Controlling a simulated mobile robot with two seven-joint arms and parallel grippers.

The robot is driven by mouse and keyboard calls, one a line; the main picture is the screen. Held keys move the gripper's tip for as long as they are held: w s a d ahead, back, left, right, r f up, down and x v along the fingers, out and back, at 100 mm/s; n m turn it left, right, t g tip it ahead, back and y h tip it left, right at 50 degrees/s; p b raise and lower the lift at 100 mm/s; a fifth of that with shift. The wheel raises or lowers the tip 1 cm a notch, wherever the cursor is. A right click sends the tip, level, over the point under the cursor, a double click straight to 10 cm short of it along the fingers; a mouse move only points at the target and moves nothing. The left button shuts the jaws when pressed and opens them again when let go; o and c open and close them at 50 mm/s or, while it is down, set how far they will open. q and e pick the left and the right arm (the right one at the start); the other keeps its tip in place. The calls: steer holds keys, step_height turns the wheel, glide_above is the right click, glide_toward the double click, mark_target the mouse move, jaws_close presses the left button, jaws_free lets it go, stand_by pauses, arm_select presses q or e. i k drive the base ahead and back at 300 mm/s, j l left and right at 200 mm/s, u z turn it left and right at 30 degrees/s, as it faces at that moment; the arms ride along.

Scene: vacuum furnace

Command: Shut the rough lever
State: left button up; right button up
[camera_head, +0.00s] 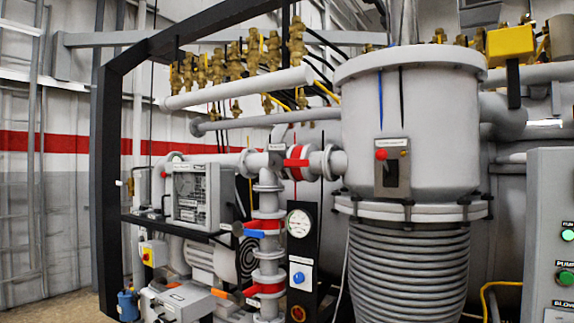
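Several valve levers show on the pipework in the head view, and I cannot read which is labelled rough. Neither of my grippers is in view.
The large grey furnace vessel (408,130) with a ribbed lower section stands at right. A dark panel with a round gauge (299,223) stands beside the pipe. A control box (551,235) is at far right, a pump unit (203,254) lower left. A black frame (107,190) bounds the left.

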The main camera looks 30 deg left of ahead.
mark_target(287, 163)
steer(key=u, duration=1.2)
steer(key=i, duration=1.35)
